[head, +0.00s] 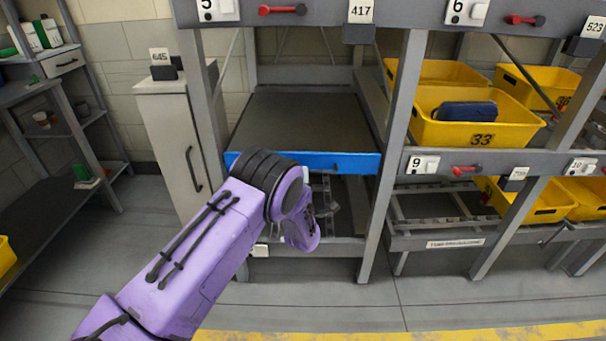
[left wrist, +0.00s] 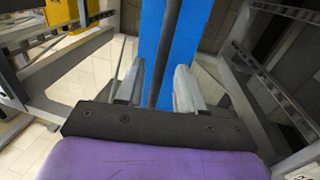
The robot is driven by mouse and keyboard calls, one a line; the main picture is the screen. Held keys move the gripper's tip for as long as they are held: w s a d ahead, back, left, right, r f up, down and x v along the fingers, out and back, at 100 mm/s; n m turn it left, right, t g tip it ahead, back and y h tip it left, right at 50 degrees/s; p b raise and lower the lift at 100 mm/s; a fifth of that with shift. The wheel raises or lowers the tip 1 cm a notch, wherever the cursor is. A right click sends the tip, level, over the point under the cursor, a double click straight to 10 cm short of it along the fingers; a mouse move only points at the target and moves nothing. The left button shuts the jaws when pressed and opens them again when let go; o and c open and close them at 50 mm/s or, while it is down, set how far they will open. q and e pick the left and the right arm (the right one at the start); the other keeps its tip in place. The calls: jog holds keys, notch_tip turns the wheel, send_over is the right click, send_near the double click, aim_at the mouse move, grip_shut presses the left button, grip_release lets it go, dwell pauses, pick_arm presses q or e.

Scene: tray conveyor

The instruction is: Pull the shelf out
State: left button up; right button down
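The shelf (head: 305,125) is a dark flat board with a blue front edge (head: 345,162), set in the grey rack at the middle of the head view. My left gripper (head: 328,205), on the purple arm, is in front of and just below that edge, partly hidden by its own wrist. In the left wrist view its two grey fingers (left wrist: 158,88) are apart. The blue front (left wrist: 185,40) is ahead of them, and a dark bar (left wrist: 168,50) runs between them. I cannot tell whether either finger touches it. My right gripper is in neither view.
Grey rack posts (head: 394,150) stand on both sides of the shelf. Yellow bins (head: 462,125) sit in the bays to the right. A pale cabinet (head: 170,135) stands left of the rack. The floor (head: 330,292) in front is clear.

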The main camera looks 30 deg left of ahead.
pick_arm(q)
jog(key=x, duration=0.3)
jog(key=shift+w+a, duration=0.1)
jog(key=shift+w, duration=0.05)
